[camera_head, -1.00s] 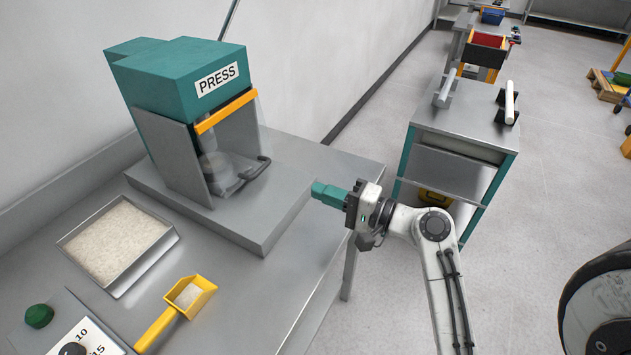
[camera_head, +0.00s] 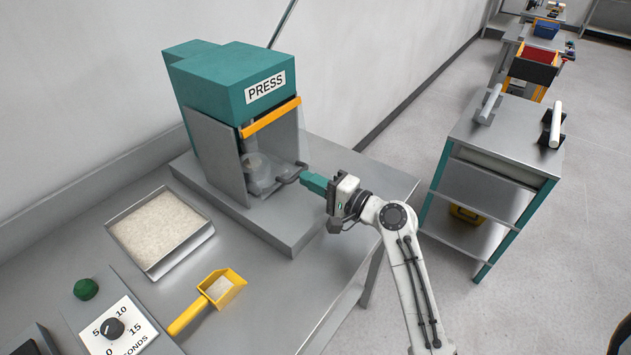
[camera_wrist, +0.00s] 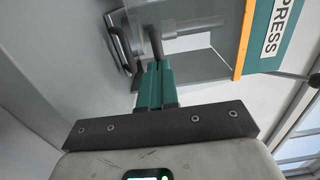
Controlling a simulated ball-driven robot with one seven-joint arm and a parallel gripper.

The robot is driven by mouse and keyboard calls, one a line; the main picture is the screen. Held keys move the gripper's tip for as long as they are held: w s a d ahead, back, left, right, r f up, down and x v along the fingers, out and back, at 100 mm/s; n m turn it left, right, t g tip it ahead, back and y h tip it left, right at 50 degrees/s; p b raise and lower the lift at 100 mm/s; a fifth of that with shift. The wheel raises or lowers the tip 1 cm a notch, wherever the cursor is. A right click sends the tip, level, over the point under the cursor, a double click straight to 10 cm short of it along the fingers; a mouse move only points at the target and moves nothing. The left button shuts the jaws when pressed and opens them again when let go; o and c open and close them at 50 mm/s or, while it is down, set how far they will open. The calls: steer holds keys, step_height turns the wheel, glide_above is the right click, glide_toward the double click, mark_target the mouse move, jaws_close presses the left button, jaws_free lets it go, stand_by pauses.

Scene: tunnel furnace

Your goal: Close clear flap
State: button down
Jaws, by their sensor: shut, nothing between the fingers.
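The teal press (camera_head: 235,80) stands on a grey base on the bench. Its clear flap (camera_head: 284,138) hangs below the orange bar (camera_head: 270,117) at the press front; I cannot tell whether it is fully down. A dark curved handle (camera_head: 290,173) is low at the press opening. My gripper (camera_head: 304,179) is shut and empty, its teal fingers pointing left at the handle, touching or very near it. In the wrist view, the fingertips (camera_wrist: 158,64) are just below a dark bar (camera_wrist: 155,42), with the clear flap (camera_wrist: 200,45) beyond.
A metal tray of pale granules (camera_head: 207,232), a yellow scoop (camera_head: 188,316) and a timer dial panel (camera_head: 112,328) are on the bench left of my arm. The wall is behind the press.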

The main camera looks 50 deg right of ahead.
mark_target(288, 173)
steer(key=shift+f, duration=0.15)
steer(key=shift+w+f+b, duration=0.25)
steer(key=shift+f+b, duration=0.1)
steer(key=shift+b, duration=0.75)
steer(key=shift+w+f+t+b, duration=0.25)
steer(key=shift+w+t+b, duration=0.2)
steer(key=shift+b, duration=0.65)
steer(key=shift+w+f+b, duration=0.15)
steer(key=shift+w+b, duration=0.15)
steer(key=shift+w, duration=0.45)
steer(key=shift+s, duration=0.1)
